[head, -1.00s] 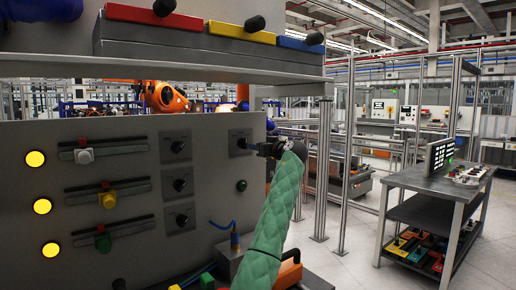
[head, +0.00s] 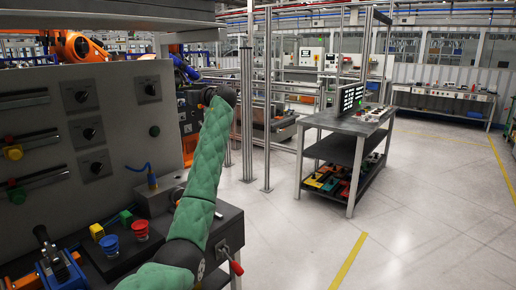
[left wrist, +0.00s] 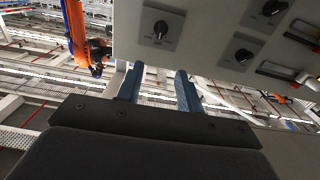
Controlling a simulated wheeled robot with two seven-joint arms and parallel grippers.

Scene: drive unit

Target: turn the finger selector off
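A black rotary selector on a grey square plate (head: 149,90) sits alone at the upper right of the panel. Several similar selectors stand in a column to its left, such as the top one (head: 81,96). I cannot tell which is labelled finger selector, and the labels are too small to read. My left gripper (head: 202,98) is right of the lone selector, apart from it. In the left wrist view, its two blue-grey fingers (left wrist: 158,88) are open with nothing between them. A selector plate (left wrist: 161,27) is beyond the fingertips. My right gripper is out of view.
Sliders run along the grey panel (head: 35,105) at left.

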